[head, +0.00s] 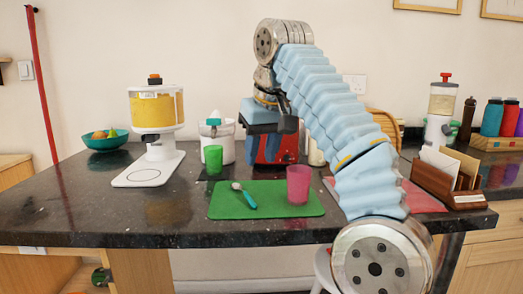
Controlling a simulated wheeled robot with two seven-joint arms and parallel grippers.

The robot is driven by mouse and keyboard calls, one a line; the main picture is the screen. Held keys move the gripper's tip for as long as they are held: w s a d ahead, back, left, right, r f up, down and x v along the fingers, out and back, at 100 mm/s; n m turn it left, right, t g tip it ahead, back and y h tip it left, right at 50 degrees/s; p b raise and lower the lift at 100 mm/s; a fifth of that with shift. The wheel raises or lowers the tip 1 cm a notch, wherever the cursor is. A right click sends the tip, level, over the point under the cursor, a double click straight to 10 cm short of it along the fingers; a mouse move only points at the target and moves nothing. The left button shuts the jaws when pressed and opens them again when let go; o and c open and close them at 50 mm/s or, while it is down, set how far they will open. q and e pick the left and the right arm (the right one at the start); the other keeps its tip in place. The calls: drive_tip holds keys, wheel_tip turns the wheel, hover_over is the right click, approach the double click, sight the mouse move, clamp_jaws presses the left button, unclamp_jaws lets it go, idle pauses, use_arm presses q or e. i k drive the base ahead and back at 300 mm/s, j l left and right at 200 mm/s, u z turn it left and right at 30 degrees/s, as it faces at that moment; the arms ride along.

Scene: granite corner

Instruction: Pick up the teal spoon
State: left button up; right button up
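The teal spoon (248,199) lies on a green mat (222,207) on the dark countertop. Its pale bowl end points to the back left and its teal handle to the front right. My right arm comes in from the lower right, bends high and reaches down at the back. My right gripper (268,126) is above and behind the mat, in front of a red and blue appliance, well apart from the spoon. Its fingers are too small and blend with what is behind, so I cannot tell their opening. My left gripper is not in view.
A pink cup (298,184) stands on the mat, right of the spoon. A green cup (213,159) stands behind the mat. A white and yellow dispenser (157,108) and a teal bowl (104,141) are at left. A wooden letter holder (446,183) is at right. The front left counter is clear.

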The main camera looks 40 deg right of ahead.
sight(235, 186)
drive_tip(key=k+j, duration=0.45)
drive_tip(key=j, duration=0.25)
drive_tip(key=k+j, duration=0.25)
drive_tip(key=j, duration=0.15)
